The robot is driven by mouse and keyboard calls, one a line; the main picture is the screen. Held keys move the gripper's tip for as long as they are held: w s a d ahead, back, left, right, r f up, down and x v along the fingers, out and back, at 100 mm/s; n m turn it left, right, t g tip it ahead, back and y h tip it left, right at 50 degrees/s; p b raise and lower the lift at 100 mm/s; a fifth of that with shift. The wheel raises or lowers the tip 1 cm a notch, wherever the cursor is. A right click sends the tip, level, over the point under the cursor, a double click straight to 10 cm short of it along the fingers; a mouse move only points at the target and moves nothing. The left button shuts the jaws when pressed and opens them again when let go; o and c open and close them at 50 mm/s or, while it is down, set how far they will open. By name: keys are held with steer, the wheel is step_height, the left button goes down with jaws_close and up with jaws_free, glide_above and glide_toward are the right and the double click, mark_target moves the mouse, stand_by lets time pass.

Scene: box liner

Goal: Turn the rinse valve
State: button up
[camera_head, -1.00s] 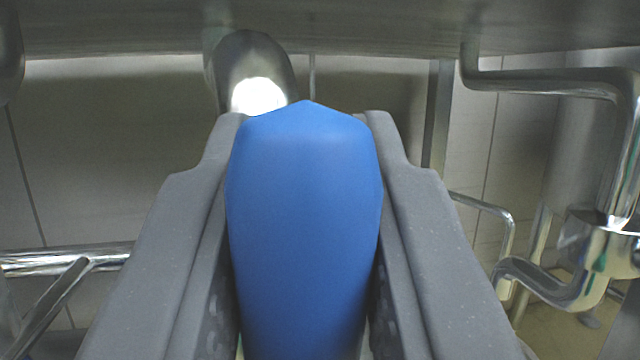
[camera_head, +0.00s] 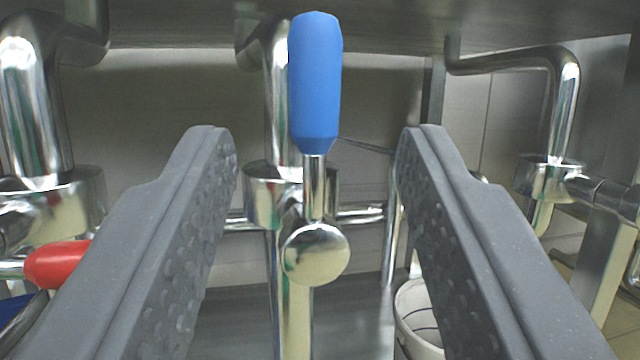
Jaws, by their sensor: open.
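The valve with the blue handle (camera_head: 315,85) is straight ahead in the middle of the view. Its handle stands upright on a short metal stem (camera_head: 314,188) above a round metal knob (camera_head: 316,253), on a vertical chrome pipe. My gripper (camera_head: 318,140) is open, with one grey finger on each side of the handle and clear gaps to both. Nothing is between the fingers' pads in contact with them. A second valve with a red handle (camera_head: 57,264) lies to the left, its handle pointing sideways, partly hidden by my left finger.
A steel underside (camera_head: 380,25) runs across the top. Chrome pipes stand at the left (camera_head: 30,110) and right (camera_head: 562,100). A white bucket (camera_head: 412,308) sits low behind my right finger. A horizontal rail (camera_head: 360,217) crosses behind the valve.

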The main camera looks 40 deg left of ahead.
steer(key=shift+v, duration=2)
